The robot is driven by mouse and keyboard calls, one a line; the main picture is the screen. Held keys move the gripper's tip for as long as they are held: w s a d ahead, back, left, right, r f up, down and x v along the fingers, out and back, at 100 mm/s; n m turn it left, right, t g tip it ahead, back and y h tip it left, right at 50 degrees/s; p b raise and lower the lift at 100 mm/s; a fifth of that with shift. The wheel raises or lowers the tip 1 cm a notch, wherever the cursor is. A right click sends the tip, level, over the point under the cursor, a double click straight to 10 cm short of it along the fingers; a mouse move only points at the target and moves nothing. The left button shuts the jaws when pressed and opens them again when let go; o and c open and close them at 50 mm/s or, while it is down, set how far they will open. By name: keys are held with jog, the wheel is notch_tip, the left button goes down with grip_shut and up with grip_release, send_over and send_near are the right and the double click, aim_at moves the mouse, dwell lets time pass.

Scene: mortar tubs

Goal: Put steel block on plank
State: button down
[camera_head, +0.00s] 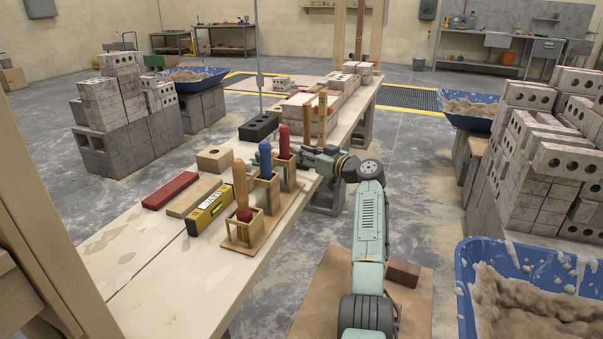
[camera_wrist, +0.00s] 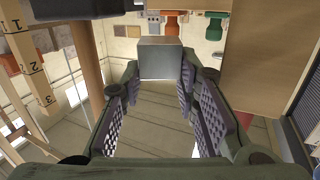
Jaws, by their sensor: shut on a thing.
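The steel block (camera_wrist: 160,58) is a plain grey block between the two fingertips of my gripper (camera_wrist: 158,75) in the wrist view. My gripper is shut on it. In the head view my gripper (camera_head: 308,158) reaches left over the bench edge, just right of the tool rack, and I cannot make out the block there. The long pale plank top (camera_head: 120,255) runs from the front left to the back. A short, flat wooden piece (camera_head: 193,197) lies on it between a red bar and a yellow level. I cannot tell from the wrist view whether the block touches anything.
A wooden rack (camera_head: 243,232) with upright red, blue and tan handles stands close to my gripper. A red bar (camera_head: 170,190), yellow level (camera_head: 209,210), tan block (camera_head: 214,158) and black brick (camera_head: 258,128) lie beyond it. The plank's front left is bare. Mortar tubs (camera_head: 530,290) stand right.

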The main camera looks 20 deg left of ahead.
aim_at(304, 181)
jog(key=shift+f, duration=3.25)
jog(key=shift+f, duration=0.15)
jog(key=c, duration=1.5)
grip_release()
jog(key=shift+d, duration=0.1)
jog(key=v, duration=1.1)
jog(key=shift+s+d, duration=0.25)
jog(key=shift+d, duration=0.1)
